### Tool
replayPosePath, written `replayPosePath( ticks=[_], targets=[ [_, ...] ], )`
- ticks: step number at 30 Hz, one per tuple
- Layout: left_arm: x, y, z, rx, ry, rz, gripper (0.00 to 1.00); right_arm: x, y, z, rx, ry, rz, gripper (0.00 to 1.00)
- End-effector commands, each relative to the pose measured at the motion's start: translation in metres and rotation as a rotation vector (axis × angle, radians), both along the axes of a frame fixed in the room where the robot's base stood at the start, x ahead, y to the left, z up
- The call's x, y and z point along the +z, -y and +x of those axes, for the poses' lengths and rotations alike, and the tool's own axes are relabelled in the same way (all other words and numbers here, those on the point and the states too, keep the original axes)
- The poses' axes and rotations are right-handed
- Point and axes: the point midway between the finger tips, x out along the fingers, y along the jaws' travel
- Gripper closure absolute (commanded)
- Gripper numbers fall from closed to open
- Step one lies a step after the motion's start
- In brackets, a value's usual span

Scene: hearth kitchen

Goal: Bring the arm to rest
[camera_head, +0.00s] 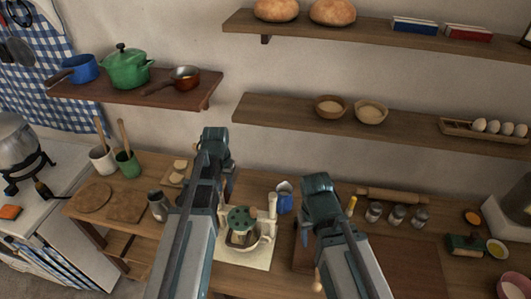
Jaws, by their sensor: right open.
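Both of my arms reach in from the bottom over the wooden table. My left gripper (227,190) hangs above the table's middle, near the back wall, with its fingers pointing down and partly hidden by my own arm. I cannot tell how far its jaws are apart. My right gripper (305,236) is open, further right, beside the rolling pin and jars. I see nothing held in it. My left forearm hides part of the table.
A rolling pin (390,196) and small jars (397,215) lie right. Wooden shelves (380,128) line the wall above. A stove (40,205) stands left.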

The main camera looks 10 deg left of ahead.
Motion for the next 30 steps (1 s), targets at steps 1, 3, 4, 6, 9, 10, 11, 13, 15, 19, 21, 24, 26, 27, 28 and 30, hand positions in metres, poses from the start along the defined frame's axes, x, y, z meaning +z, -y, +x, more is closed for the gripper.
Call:
replayPosePath(
  ticks=[1,3,4,6,9,10,11,13,15,19,21,24,26,27,28,30],
  targets=[
    [0.0,-0.004,-0.001,0.004,-0.003,0.01,0.48,0.0,0.0,0.0,0.0,0.0,0.0,0.5],
    [0.001,-0.004,-0.001,0.005,-0.003,0.01,0.47,0.001,0.0,0.0,0.0,0.0,0.0,0.5],
    [0.002,-0.004,-0.001,0.005,-0.003,0.01,0.47,0.002,0.0,0.0,0.0,0.0,0.0,0.5],
    [0.009,-0.004,-0.001,0.005,-0.003,0.01,0.49,0.009,0.0,0.0,0.0,0.0,0.0,0.5],
    [0.024,-0.004,-0.001,0.004,-0.003,0.01,0.49,0.024,0.0,0.0,0.0,0.0,0.0,0.5],
    [0.029,-0.004,-0.001,0.004,-0.003,0.01,0.45,0.029,0.0,0.0,0.0,0.0,0.0,0.5],
    [0.023,0.004,-0.011,0.003,-0.001,0.008,0.4,0.023,0.0,0.0,0.002,-0.001,0.0,0.5],
    [0.02,0.023,-0.032,0.006,0.005,0.006,0.4,0.02,0.0,0.0,0.002,-0.001,0.0,0.5],
    [0.02,0.039,-0.05,0.012,0.01,0.003,0.4,0.02,0.0,0.0,0.002,-0.001,0.0,0.5],
    [0.02,0.068,-0.087,0.025,0.021,-0.003,0.4,0.02,0.0,0.0,0.002,-0.001,0.0,0.5],
    [0.006,0.08,-0.093,0.019,0.021,-0.003,0.4,0.005,0.0,0.0,0.002,-0.001,0.0,0.5],
    [-0.017,0.095,-0.095,-0.023,0.004,0.009,0.4,-0.017,0.0,0.0,0.004,0.0,-0.001,0.5],
    [-0.029,0.104,-0.098,-0.049,-0.005,0.017,0.4,-0.029,0.0,0.0,0.004,0.0,-0.001,0.5],
    [-0.038,0.11,-0.101,-0.067,-0.012,0.023,0.4,-0.038,0.0,0.0,0.005,0.0,-0.001,0.5],
    [-0.045,0.115,-0.104,-0.082,-0.017,0.027,0.4,-0.045,0.0,0.0,0.005,0.0,-0.001,0.5],
    [-0.063,0.128,-0.11,-0.117,-0.029,0.037,0.4,-0.062,0.0,0.0,0.006,0.0,-0.001,0.5]
  ],
)
